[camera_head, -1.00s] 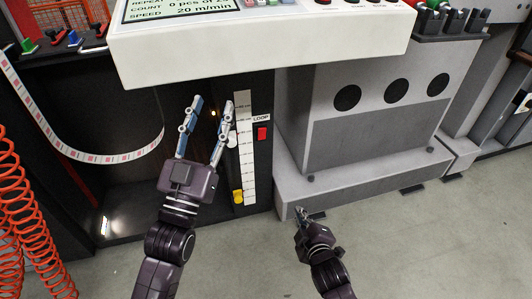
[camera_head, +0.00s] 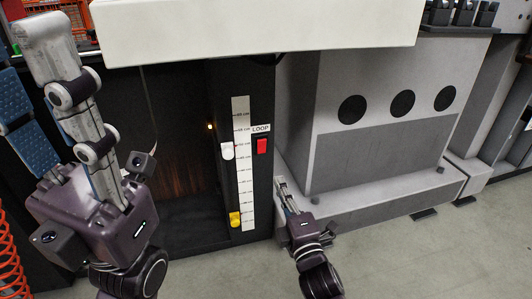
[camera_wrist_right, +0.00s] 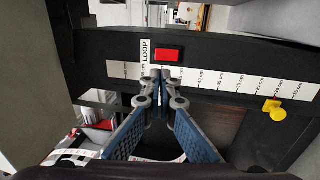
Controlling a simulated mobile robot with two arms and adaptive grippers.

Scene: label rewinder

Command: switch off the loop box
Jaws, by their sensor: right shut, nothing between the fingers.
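The loop box is a dark upright panel with a white LOOP label (camera_head: 261,128) and a red rocker switch (camera_head: 262,146) below it. In the right wrist view the red switch (camera_wrist_right: 168,55) shows unobstructed, just beyond the fingertips. My right gripper (camera_head: 282,183) is shut and empty, below and right of the switch in the head view, fingers pointing up toward the panel. In the wrist view its fingertips (camera_wrist_right: 161,75) meet near the switch; I cannot tell contact. My left gripper (camera_head: 30,60) is large at the left, open and empty, away from the switch.
A scale strip (camera_head: 243,170) with a white slider (camera_head: 227,151) and a yellow knob (camera_head: 235,219) is left of the switch. A grey cabinet (camera_head: 385,150) stands close on the right. A white console (camera_head: 255,30) overhangs above. Floor at lower right is clear.

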